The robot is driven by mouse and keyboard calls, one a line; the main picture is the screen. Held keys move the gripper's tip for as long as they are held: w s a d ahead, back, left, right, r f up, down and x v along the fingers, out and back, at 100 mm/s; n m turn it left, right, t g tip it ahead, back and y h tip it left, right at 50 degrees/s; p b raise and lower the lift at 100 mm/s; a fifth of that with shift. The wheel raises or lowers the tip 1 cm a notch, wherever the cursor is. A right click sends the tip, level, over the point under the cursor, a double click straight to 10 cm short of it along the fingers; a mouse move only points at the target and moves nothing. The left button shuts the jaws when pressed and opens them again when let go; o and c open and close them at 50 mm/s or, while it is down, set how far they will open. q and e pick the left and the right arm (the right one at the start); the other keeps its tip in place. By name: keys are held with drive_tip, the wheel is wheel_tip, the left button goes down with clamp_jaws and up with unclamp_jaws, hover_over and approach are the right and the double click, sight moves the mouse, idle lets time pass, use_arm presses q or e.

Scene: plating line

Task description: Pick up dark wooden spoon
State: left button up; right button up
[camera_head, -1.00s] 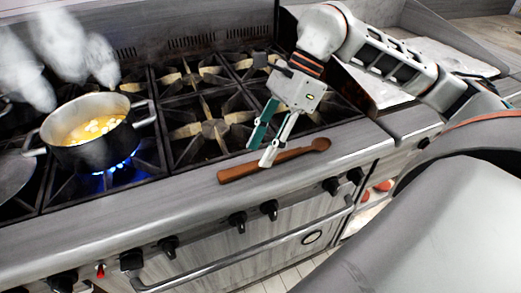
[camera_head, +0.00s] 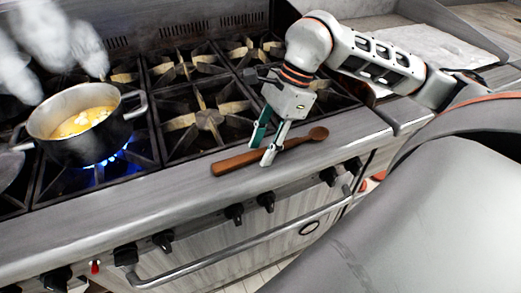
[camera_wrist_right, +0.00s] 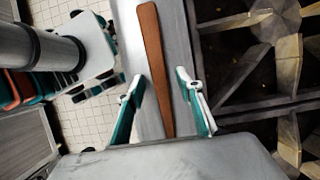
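The dark wooden spoon (camera_head: 240,161) lies on the steel front ledge of the stove, its bowl end to the right and its broad handle end to the left. My right gripper (camera_head: 262,154) is over the spoon, pointing down, with its fingers apart. In the right wrist view the spoon's handle (camera_wrist_right: 153,70) runs between the two open fingertips (camera_wrist_right: 157,79), with a gap on each side. The spoon's bowl is hidden in that view. My left gripper does not show in either view.
A steaming pot (camera_head: 77,150) of yellow food stands on a lit burner at the left. Black burner grates (camera_head: 195,140) lie behind the ledge. Control knobs (camera_head: 234,213) and an oven handle (camera_head: 235,248) line the stove's front.

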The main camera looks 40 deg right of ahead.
clamp_jaws()
drive_tip(key=shift+r, duration=0.15)
